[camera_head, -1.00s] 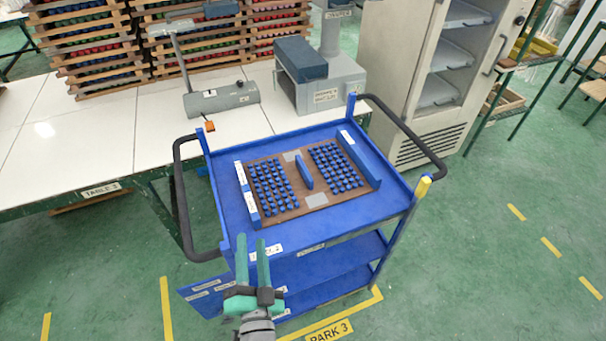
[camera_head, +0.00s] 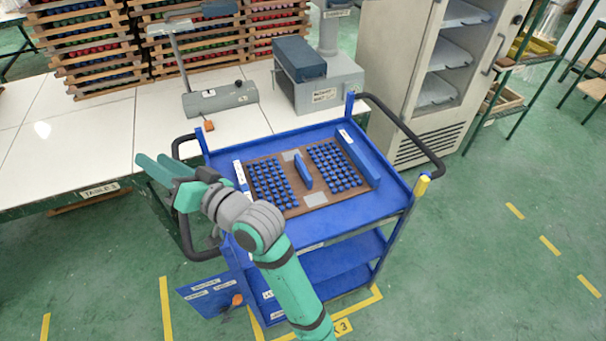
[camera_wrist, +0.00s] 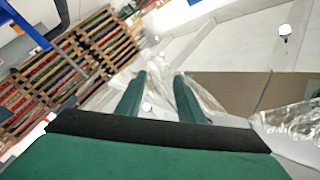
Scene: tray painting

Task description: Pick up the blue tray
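The tray (camera_head: 316,197) lies on the top deck of the blue cart (camera_head: 369,208). It has a brown base, two blocks of small blue pieces and a blue upright handle (camera_head: 304,171) between them. Long blue bars with white labels stand along its left and right sides. My gripper (camera_head: 152,160) is to the left of the cart's left handle, apart from the tray, with its fingers pointing left toward the table. The fingers are apart, and the wrist view shows an empty gap between them (camera_wrist: 160,95). My arm covers the cart's front left corner.
A black handle loop (camera_head: 410,135) rises at the cart's right end. A cabinet (camera_head: 415,110) stands behind right.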

